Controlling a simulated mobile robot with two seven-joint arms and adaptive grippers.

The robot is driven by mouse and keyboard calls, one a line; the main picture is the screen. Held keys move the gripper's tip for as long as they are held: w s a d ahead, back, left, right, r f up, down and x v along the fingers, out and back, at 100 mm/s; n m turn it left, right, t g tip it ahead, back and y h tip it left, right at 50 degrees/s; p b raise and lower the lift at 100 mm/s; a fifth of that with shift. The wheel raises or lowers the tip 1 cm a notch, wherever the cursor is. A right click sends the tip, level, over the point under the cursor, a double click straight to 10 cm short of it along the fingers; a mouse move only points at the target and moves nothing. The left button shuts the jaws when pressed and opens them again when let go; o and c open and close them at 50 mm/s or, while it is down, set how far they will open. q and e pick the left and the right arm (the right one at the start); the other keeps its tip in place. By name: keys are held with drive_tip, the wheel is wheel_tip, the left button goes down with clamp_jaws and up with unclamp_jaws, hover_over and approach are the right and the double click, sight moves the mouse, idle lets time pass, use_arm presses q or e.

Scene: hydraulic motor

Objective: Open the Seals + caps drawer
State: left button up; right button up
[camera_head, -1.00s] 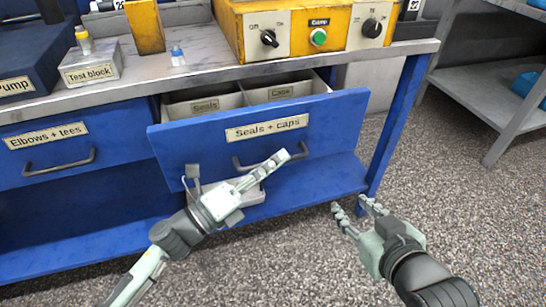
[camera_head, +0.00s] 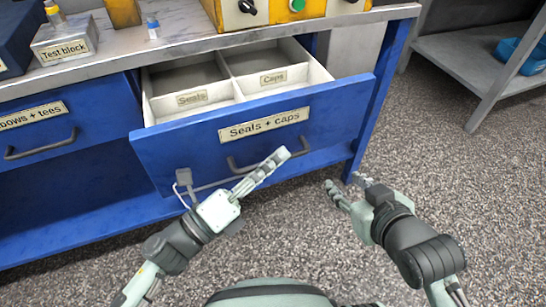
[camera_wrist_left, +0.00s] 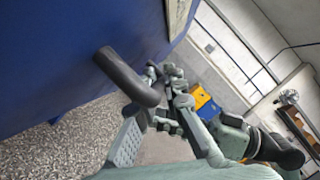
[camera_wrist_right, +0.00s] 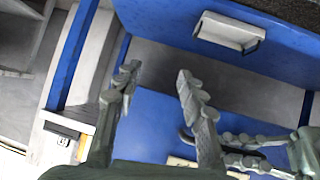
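The blue Seals + caps drawer (camera_head: 300,140) is pulled well out of the bench. Its pale inner tray shows a Seals compartment (camera_head: 185,75) and a Caps compartment (camera_head: 265,60), both apparently empty. My left gripper (camera_head: 277,160) is at the dark drawer handle (camera_head: 240,165). In the left wrist view the handle bar (camera_wrist_left: 130,75) runs in between the left fingertips (camera_wrist_left: 160,105), which appear closed around it; the contact itself is partly hidden. My right gripper (camera_head: 347,186) is open and empty, in front of the drawer's right end and apart from it.
The closed Elbows + tees drawer (camera_head: 60,125) is at the left. A test block (camera_head: 62,47) and a yellow control box (camera_head: 290,12) stand on the bench top (camera_head: 190,42). A grey shelf (camera_head: 470,60) stands at the right. The speckled floor at right is clear.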

use_arm(q)
drive_tip(key=o, duration=0.5)
drive_tip(key=shift+c, duration=0.2)
drive_tip(key=v, duration=0.7)
drive_tip(key=shift+a, duration=0.2)
drive_tip(key=shift+s+f, duration=0.1)
drive_tip(key=shift+s, duration=0.05)
